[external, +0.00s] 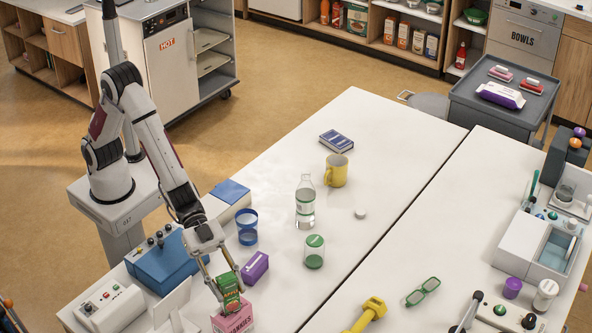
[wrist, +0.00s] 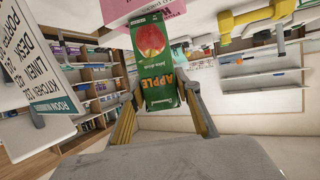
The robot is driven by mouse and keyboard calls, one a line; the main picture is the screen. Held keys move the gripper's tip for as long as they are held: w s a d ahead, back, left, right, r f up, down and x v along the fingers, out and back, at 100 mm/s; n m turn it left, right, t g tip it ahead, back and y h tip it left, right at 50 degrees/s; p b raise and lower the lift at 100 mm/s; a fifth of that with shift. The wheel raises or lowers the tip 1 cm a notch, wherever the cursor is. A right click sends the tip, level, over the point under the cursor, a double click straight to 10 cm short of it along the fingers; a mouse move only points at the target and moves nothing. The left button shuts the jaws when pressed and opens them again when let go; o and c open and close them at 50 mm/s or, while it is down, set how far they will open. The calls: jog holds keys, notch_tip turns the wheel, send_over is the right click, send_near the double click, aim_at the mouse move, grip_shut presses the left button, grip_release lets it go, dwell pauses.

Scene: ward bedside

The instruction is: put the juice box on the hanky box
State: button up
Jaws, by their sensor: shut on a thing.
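The juice box (external: 229,284) is green with a red apple picture. My gripper (external: 222,281) is shut on it near the table's front edge. In the wrist view the juice box (wrist: 160,62) sits between both fingers of my gripper (wrist: 164,98), with its apple picture away from the palm. The hanky box (external: 236,321) is pink and lettered, directly below the juice box in the external view. Its pink side also shows in the wrist view (wrist: 118,12), beyond the juice box. I cannot tell whether the two boxes touch.
A purple box (external: 255,266) lies close to the right of my gripper. A blue case (external: 163,265) and a white control box (external: 109,305) are at left.

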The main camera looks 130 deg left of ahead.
jog(key=shift+f, duration=0.1)
jog(key=o, duration=1.2)
jog(key=shift+o, duration=0.2)
jog(key=v, duration=1.2)
